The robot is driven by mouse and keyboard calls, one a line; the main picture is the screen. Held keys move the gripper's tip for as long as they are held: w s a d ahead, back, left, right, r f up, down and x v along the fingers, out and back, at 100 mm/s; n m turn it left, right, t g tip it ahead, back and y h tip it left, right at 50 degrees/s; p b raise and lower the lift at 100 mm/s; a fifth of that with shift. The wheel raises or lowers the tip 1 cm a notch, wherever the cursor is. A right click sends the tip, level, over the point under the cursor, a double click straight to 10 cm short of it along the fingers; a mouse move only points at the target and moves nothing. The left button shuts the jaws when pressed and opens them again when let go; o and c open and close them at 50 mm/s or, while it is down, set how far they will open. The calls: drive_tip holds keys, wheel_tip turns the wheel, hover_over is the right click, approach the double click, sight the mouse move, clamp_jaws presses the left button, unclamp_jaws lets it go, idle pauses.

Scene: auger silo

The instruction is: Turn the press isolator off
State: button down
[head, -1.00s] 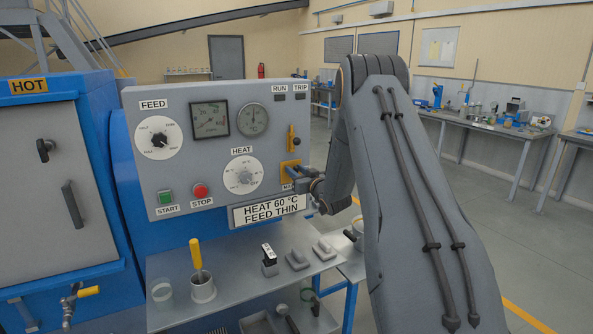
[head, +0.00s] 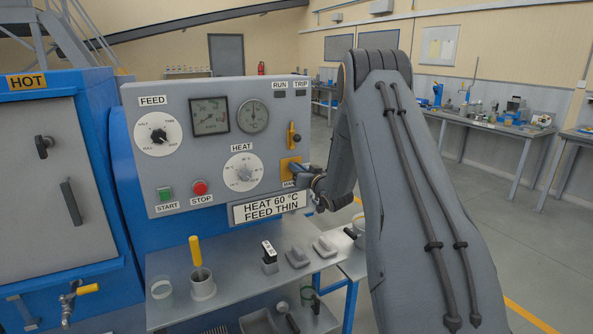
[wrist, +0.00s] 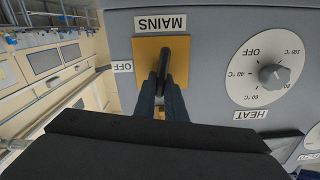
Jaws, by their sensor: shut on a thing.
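The press isolator has a yellow plate (wrist: 148,55) marked MAINS and a black handle (wrist: 181,58), upside down in the wrist view. The handle lies roughly upright in that picture, in line with the MAINS label, and does not point at the OFF label (wrist: 122,67) beside the plate. My gripper (wrist: 168,82) is shut on the handle. In the head view the isolator's yellow plate (head: 289,164) is at the panel's lower right, with my gripper (head: 296,171) against it. The gripper hides most of the handle there.
The grey panel (head: 222,92) also carries a FEED dial (head: 158,134), a HEAT dial (head: 243,173), a green START button (head: 165,194) and a red STOP button (head: 200,187). A small yellow lever (head: 293,135) sits just above the isolator. A shelf with cups and blocks is below.

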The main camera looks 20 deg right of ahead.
drive_tip(key=shift+d+f+m+b, duration=0.3)
drive_tip(key=shift+m, duration=2.3)
drive_tip(key=shift+d+f+m+b, duration=0.25)
drive_tip(key=shift+f+m+b, duration=0.1)
drive_tip(key=shift+m, duration=2.25)
drive_tip(key=shift+d+f+m+b, duration=0.25)
drive_tip(key=shift+d+f+m, duration=0.05)
drive_tip(key=shift+m, duration=2.3)
drive_tip(key=shift+f, duration=0.1)
drive_tip(key=c, duration=1.8)
unclamp_jaws()
drive_tip(key=shift+s+d+b, duration=0.15)
drive_tip(key=shift+s+b, duration=0.95)
drive_tip(key=shift+s, duration=2.8)
